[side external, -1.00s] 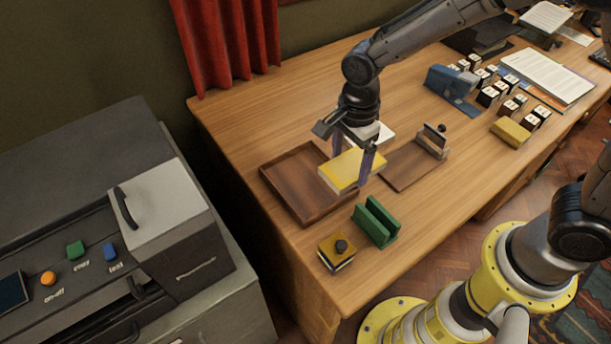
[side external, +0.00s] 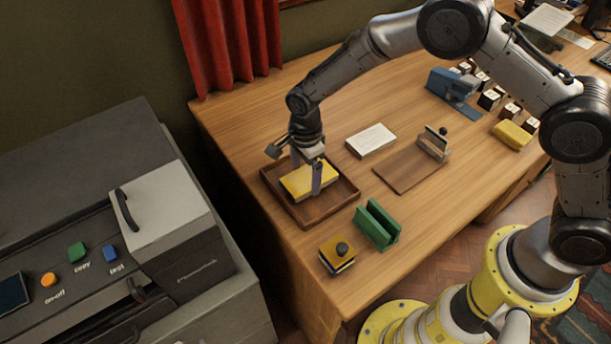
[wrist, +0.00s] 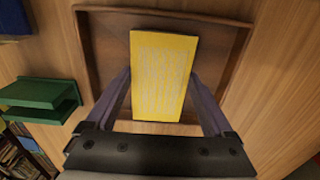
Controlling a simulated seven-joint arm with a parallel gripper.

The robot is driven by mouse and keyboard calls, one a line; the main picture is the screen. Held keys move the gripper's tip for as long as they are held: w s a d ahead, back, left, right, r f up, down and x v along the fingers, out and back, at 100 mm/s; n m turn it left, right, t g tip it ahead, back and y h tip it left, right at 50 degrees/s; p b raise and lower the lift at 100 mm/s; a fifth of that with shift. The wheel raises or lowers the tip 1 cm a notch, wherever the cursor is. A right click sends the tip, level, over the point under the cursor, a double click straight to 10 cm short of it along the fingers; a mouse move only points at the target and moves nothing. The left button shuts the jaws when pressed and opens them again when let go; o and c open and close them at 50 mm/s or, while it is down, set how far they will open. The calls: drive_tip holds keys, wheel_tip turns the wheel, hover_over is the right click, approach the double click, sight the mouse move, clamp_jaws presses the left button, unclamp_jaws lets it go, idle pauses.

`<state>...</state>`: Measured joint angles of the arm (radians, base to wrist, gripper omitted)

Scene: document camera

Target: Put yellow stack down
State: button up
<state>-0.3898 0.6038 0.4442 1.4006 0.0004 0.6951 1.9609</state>
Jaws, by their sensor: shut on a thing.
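The yellow stack (side external: 308,181) is a thick block of paper with a yellow top. My gripper (side external: 307,176) is shut on it, one finger on each side. The stack is over the brown wooden tray (side external: 337,205), inside its outline. I cannot tell whether it touches the tray floor. In the wrist view the yellow stack (wrist: 164,78) shows faint printed lines on top, between my gripper's two fingers (wrist: 160,90), with the tray rim (wrist: 170,15) around it.
A white stack (side external: 371,140) lies right of the tray, near a wooden board (side external: 405,178) with a clamp. A green holder (side external: 377,225) and a yellow-black block with a knob (side external: 338,254) stand in front. The copier (side external: 165,210) is at left.

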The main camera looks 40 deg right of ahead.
sight(306, 178)
drive_tip(key=shift+f, duration=0.5)
drive_tip(key=shift+f, duration=0.1)
drive_tip(key=o, duration=1.2)
drive_tip(key=s+d+r+n+t, duration=0.1)
drive_tip(key=d+r, duration=0.1)
drive_tip(key=r, duration=0.8)
drive_tip(key=s+d+r+n, duration=0.2)
drive_tip(key=d+r, duration=0.1)
drive_tip(key=r, duration=0.7)
drive_tip(key=s+d+r+n+t, duration=0.2)
drive_tip(key=s+d+r+n, duration=0.35)
drive_tip(key=s+r, duration=0.25)
drive_tip(key=s+d+n+t, duration=0.1)
drive_tip(key=s+d+n, duration=0.1)
drive_tip(key=s, duration=0.4)
drive_tip(key=s+d+n, duration=0.3)
drive_tip(key=s+n, duration=0.1)
drive_tip(key=s, duration=0.1)
drive_tip(key=s+d+r+n+t, duration=0.1)
drive_tip(key=s+d+n, duration=0.2)
drive_tip(key=s, duration=0.3)
drive_tip(key=shift+s+t, duration=0.3)
drive_tip(key=shift+n, duration=0.25)
